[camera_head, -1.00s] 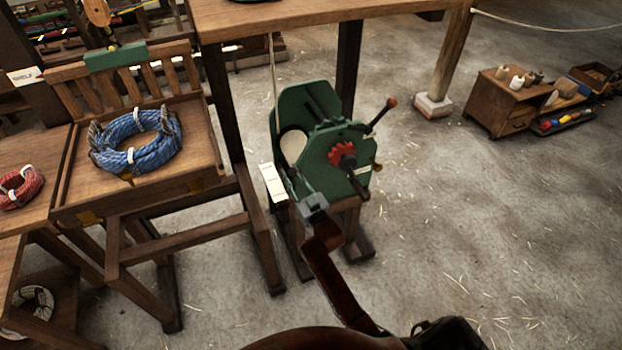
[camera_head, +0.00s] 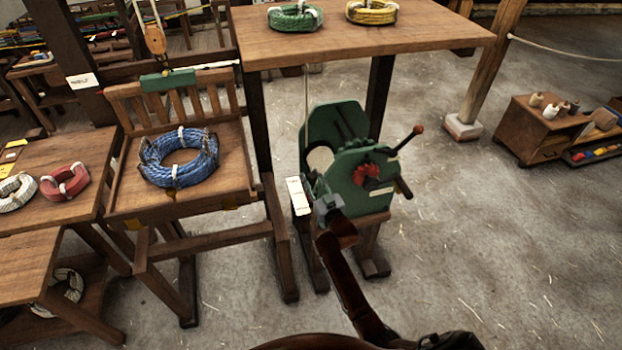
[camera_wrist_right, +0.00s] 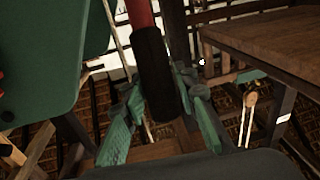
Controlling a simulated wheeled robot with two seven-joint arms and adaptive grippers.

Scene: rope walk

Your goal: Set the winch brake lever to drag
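The green winch (camera_head: 342,168) stands on a wooden stand, with a red toothed wheel (camera_head: 366,175) on its near face. A thin lever with a red-brown knob (camera_head: 418,129) slants up to the right. My right gripper (camera_head: 328,205) is at the winch's left lower side; its fingertips are small and unclear there. In the right wrist view a red bar with a black grip (camera_wrist_right: 155,75) stands between the green-padded fingers of my right gripper (camera_wrist_right: 161,105). The fingers are close on both sides, but firm contact is unclear. My left gripper is out of view.
A white label plate (camera_head: 297,195) is close beside the right gripper. A wooden table (camera_head: 370,35) with rope coils stands behind the winch. A blue rope coil (camera_head: 178,158) lies on a wooden rack at left.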

